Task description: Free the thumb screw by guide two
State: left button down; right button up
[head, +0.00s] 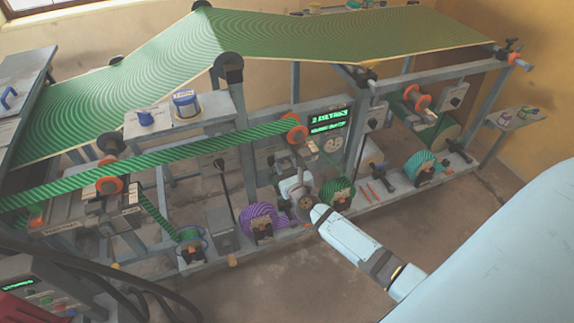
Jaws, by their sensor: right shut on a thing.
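My right arm reaches in from the right, and its gripper (294,186) is at the front of the press frame, below the middle orange guide roller (293,130). It is between the purple striped roll (259,221) and the green striped roll (337,193). The gripper is shut on a small part there, apparently the thumb screw, which the gripper and wrist hide. Another orange guide roller (109,185) is at the left, and more (417,102) are at the right. I cannot read which is guide two. My left gripper is not in view.
A green striped web (140,160) runs from the left up to the middle roller. A wide green sheet (330,38) spans the top. A display (327,125) stands behind my gripper. A teal roll (420,166) is at the right. The floor (290,285) in front is clear.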

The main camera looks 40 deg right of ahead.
jog(key=n+p, duration=0.2)
jog(key=n, duration=0.5)
jog(key=shift+a, duration=0.15)
jog(key=n+p, duration=0.1)
jog(key=n, duration=0.3)
jog(key=shift+n+p, duration=0.4)
jog(key=n+p, duration=0.1)
jog(key=n, duration=0.1)
jog(key=shift+f+n, duration=0.1)
jog(key=shift+n, duration=0.2)
jog(key=n, duration=0.2)
jog(key=shift+n+p, duration=0.4)
jog(key=n+p, duration=0.1)
jog(key=n, duration=0.2)
jog(key=shift+f+n, duration=0.1)
jog(key=shift+n, duration=0.2)
jog(key=n+p, duration=0.1)
jog(key=n, duration=0.4)
jog(key=shift+f+n, duration=0.15)
jog(key=shift+n, duration=0.25)
jog(key=shift+p, duration=0.3)
jog(key=o, duration=0.9)
